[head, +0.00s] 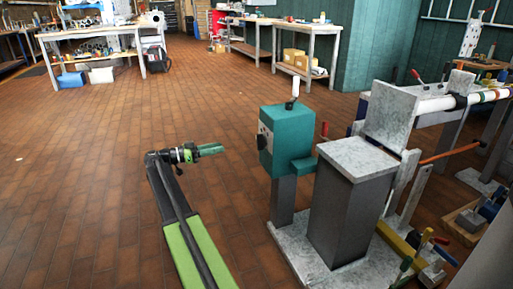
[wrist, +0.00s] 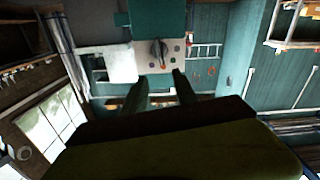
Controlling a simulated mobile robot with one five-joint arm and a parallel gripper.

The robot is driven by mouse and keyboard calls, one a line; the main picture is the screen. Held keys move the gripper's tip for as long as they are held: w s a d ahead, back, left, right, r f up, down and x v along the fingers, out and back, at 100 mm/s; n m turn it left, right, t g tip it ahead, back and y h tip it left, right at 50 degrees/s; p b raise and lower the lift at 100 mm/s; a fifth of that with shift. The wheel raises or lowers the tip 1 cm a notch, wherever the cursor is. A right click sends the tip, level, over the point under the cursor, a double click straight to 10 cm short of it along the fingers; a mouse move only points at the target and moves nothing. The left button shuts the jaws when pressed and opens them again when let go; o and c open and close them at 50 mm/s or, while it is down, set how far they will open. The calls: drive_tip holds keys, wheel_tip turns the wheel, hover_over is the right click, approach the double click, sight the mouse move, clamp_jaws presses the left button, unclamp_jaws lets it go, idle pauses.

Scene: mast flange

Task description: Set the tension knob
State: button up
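The tension knob (wrist: 158,52) is a dark, elongated knob on a pale panel (wrist: 174,60) with several coloured dots around it. In the wrist view the panel is ahead, just beyond my fingertips. In the head view the panel is on the left face of a teal box (head: 285,140) on a grey post, seen edge-on, so the knob's setting is unclear there. My gripper (head: 218,149) is left of the teal box, pointing towards it, with a clear gap. In the wrist view my gripper (wrist: 160,76) has its two fingers apart, with nothing between them.
A grey pedestal (head: 345,210) and a speckled base plate (head: 296,248) stand right of and below the teal box. A white-tipped lever (head: 294,92) rises from the box top. A rail bench (head: 435,104) is behind. The brick floor (head: 90,180) at left is clear.

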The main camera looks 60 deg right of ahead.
sight(257, 140)
drive_tip(key=x, duration=1.7)
drive_tip(key=shift+c, duration=0.2)
drive_tip(key=shift+f, duration=0.1)
clamp_jaws()
